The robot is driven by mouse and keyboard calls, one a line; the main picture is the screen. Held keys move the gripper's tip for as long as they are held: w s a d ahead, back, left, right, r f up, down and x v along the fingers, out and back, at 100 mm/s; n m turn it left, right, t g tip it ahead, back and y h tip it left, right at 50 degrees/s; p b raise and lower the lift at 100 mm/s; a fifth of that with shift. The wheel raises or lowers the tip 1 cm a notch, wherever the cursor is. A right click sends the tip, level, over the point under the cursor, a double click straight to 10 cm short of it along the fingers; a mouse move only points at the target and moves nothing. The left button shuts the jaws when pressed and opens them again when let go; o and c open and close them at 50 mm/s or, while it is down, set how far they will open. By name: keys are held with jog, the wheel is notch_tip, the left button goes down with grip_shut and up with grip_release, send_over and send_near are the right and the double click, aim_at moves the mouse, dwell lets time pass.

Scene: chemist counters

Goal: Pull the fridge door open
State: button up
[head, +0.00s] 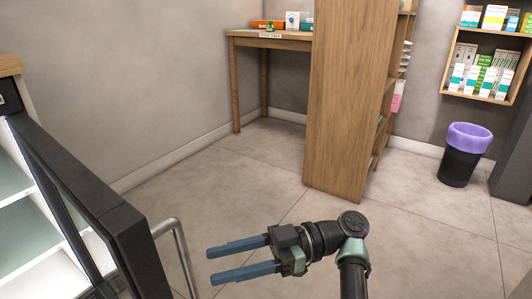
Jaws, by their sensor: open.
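The fridge (25,238) stands at the left edge, with pale shelves inside and a wooden top. Its door has a thick black frame (88,195). I cannot tell whether the door is shut or slightly ajar. A curved grey metal handle (179,245) sticks out from the door's right side; its lower end is cut off by the picture edge. My gripper (210,266) is open and empty. Its two blue fingers point left toward the handle, with a small gap between fingertips and handle in the picture. It does not appear to touch the handle.
A tall wooden shelf unit (340,95) stands beyond my gripper, beside a wooden table (272,42). A black bin with a purple liner (462,155) is at the right, below a wall shelf (480,96). The tiled floor (235,185) between is clear.

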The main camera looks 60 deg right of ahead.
jog(key=v, duration=0.6)
jog(key=shift+s+d+p, duration=0.25)
jog(key=shift+d+p, duration=0.05)
dwell(0.4)
